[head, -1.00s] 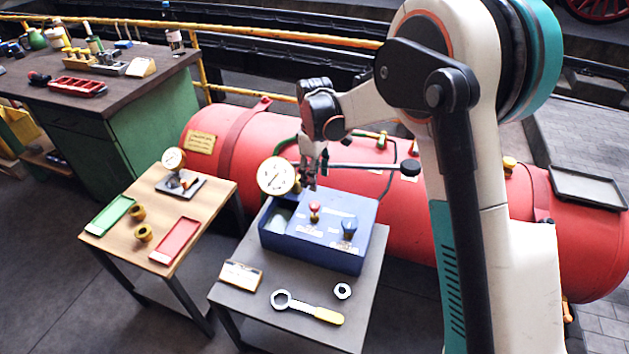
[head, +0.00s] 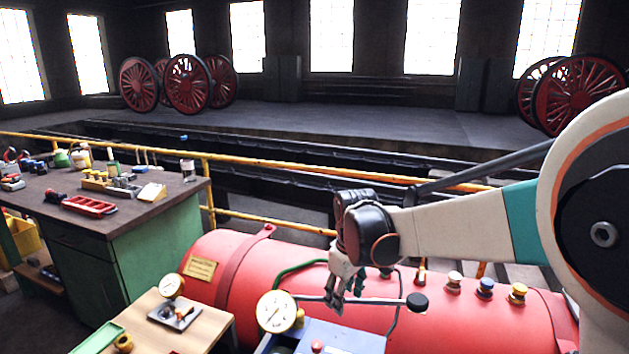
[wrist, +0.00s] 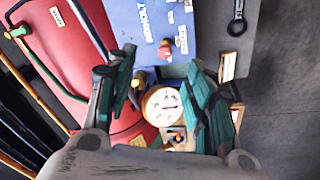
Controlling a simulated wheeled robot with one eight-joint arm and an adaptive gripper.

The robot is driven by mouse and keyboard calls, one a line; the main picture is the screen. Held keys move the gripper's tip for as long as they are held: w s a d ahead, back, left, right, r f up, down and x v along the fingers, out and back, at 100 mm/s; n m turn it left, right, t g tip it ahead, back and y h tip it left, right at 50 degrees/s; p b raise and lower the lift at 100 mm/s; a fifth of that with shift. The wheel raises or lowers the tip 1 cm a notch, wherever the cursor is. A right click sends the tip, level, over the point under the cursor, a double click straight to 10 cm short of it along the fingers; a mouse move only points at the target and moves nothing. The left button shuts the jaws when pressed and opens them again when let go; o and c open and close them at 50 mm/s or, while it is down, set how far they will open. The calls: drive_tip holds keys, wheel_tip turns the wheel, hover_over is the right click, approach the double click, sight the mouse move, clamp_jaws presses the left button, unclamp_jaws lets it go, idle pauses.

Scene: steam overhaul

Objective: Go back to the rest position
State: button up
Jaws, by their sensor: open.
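My gripper (head: 345,287) hangs from my arm in front of the red boiler (head: 225,262), above the back edge of the blue box (head: 345,337). In the wrist view its two green-padded fingers (wrist: 165,92) stand apart with nothing held between them. Past the fingers I see the round dial gauge (wrist: 162,105), which also shows in the head view (head: 277,311), left of my gripper. The blue box (wrist: 150,35) with a red knob lies beyond the fingers. Whether the gripper touches the black-ended rod beside it I cannot tell.
A yellow railing (head: 260,158) runs behind the boiler. Several valve caps (head: 485,288) stand on the boiler at the right. A green workbench (head: 150,235) with a red tray (head: 88,204) is at the left. A small wooden table (head: 205,325) stands in front of it.

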drive_tip(key=s+d+r+m+t, duration=0.3)
drive_tip(key=s+d+r+m, duration=0.35)
drive_tip(key=s, duration=0.65)
drive_tip(key=s+d+m+t, duration=0.2)
drive_tip(key=s+d, duration=0.4)
drive_tip(key=s, duration=0.6)
drive_tip(key=shift+s+d+f+m, duration=0.25)
drive_tip(key=shift+m, duration=0.1)
